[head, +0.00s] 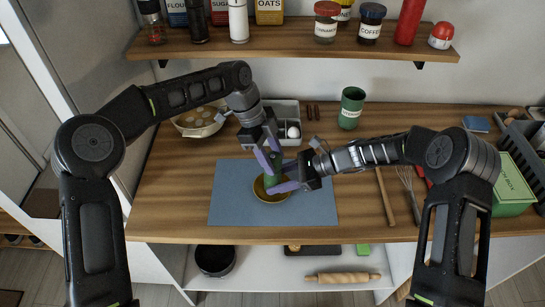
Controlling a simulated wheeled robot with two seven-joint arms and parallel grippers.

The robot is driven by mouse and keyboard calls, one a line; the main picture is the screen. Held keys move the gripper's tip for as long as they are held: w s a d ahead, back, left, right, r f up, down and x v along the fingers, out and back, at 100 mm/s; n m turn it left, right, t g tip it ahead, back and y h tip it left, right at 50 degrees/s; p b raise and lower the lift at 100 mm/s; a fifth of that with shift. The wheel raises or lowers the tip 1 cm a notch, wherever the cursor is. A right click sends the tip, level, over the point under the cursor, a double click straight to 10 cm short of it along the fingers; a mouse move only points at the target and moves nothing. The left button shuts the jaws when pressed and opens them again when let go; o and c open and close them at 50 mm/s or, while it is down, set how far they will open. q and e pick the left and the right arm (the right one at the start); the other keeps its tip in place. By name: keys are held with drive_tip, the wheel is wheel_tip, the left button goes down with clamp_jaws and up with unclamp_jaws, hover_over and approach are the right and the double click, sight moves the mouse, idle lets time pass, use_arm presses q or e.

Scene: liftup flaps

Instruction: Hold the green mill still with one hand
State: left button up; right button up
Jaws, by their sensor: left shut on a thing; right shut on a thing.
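The green mill (271,183) stands about upright over a brown-gold bowl (282,197) on the blue mat (232,193). My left gripper (269,159) comes from above, its purple fingers shut on the upper part of the mill. My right gripper (278,178) comes from the right, its purple fingers shut around the mill lower down. The fingers hide much of the mill, and I cannot tell whether its base touches the bowl.
A green canister (351,107), a grey divided tray (284,112) and a pan (199,122) stand behind the mat. A wooden stick (385,197), a whisk (410,193) and a green box (511,188) are at right. A loaded shelf (285,40) hangs above.

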use_arm(q)
drive_tip(key=shift+m, duration=0.3)
drive_tip(key=o, duration=1.4)
drive_tip(key=shift+v, duration=3.7)
drive_tip(key=shift+w, duration=0.15)
